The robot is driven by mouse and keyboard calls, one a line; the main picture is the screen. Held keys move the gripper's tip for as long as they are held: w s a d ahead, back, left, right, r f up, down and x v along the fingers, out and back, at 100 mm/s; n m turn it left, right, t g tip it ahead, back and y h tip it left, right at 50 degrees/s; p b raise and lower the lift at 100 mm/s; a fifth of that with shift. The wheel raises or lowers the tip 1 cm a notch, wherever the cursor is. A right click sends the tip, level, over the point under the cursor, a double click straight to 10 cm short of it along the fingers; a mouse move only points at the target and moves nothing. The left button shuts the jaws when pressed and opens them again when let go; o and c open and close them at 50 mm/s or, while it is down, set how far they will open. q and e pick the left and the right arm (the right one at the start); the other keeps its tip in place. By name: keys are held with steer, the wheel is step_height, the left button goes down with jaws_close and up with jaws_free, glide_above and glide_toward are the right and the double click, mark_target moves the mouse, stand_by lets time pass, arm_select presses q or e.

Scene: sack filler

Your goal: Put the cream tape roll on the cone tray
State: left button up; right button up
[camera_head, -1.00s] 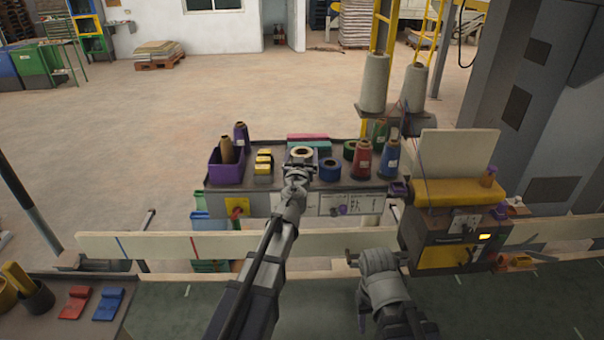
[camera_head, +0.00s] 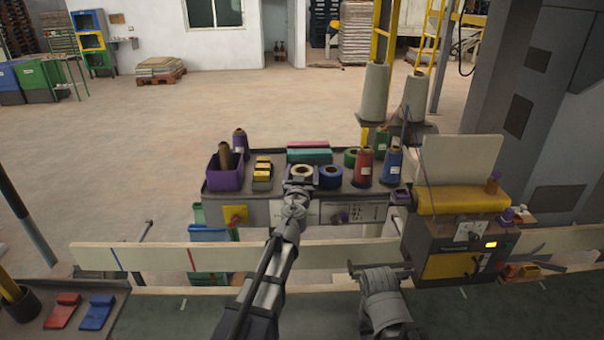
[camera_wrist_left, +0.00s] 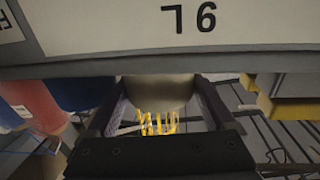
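The cream tape roll (camera_head: 301,171) is at the middle of the dark cone tray (camera_head: 275,189), beside a blue roll (camera_head: 329,176). My left gripper (camera_head: 299,184) reaches it from the front. In the left wrist view the cream roll (camera_wrist_left: 158,90) sits between the two dark fingers (camera_wrist_left: 158,108), close against both, so the gripper looks shut on it. Whether its underside touches the tray is hidden. Red (camera_head: 363,167) and blue (camera_head: 391,167) cones stand to its right. My right arm shows at lower middle, its fingers not clear.
A purple bin (camera_head: 225,178) with a brown cone and yellow-topped blocks (camera_head: 263,172) are left of the roll. Teal boxes (camera_head: 309,156) lie behind it. A pale rail (camera_head: 230,257) crosses in front. A yellow-topped machine (camera_head: 462,200) stands to the right.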

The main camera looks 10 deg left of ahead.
arm_select(q)
steer(key=shift+o, duration=0.8)
steer(key=shift+r, duration=0.1)
steer(key=shift+r, duration=0.2)
steer(key=s+d, duration=0.1)
steer(key=s, duration=1.1)
steer(key=shift+d, duration=0.4)
steer(key=shift+f, duration=0.15)
